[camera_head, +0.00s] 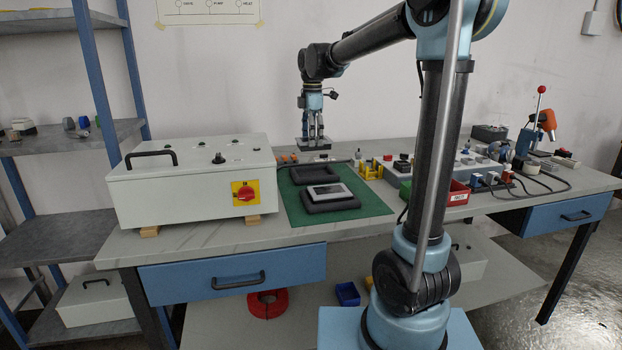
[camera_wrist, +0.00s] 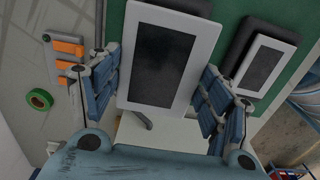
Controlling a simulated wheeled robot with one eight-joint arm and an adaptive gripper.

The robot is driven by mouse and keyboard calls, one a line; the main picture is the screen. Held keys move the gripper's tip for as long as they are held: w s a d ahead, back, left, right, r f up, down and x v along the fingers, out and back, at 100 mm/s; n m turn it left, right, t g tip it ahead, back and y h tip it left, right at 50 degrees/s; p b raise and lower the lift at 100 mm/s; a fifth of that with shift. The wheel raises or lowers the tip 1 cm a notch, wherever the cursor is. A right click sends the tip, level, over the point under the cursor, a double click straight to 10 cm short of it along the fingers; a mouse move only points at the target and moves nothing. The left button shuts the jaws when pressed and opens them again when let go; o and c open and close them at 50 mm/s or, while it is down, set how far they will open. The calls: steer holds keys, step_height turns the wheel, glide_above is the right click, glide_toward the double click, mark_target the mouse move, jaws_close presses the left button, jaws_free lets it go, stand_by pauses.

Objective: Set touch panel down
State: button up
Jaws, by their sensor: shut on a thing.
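My gripper (camera_head: 315,135) is shut on a touch panel (camera_wrist: 160,58), a light-framed plate with a dark screen, seen between its blue fingers in the wrist view. In the head view my gripper is over the back part of a green mat (camera_head: 375,205), near an empty-looking black cradle (camera_head: 310,174). The held panel looks raised above the mat; the exact gap is unclear. A second panel (camera_head: 330,191) lies in the front black cradle (camera_head: 331,204). It also shows at the right of the wrist view (camera_wrist: 266,66).
A grey control box (camera_head: 190,185) with a red knob stands left of the mat. Yellow holders (camera_head: 370,170), a red bin (camera_head: 455,192) and equipment stand to the right. Orange blocks (camera_wrist: 68,48) and a green ring (camera_wrist: 40,98) lie near my gripper.

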stand_by(0.3)
steer(key=shift+f, duration=5)
steer(key=shift+f, duration=0.1)
steer(key=o, duration=1.3)
step_height(320, 180, up, 12)
steer(key=shift+r, duration=0.15)
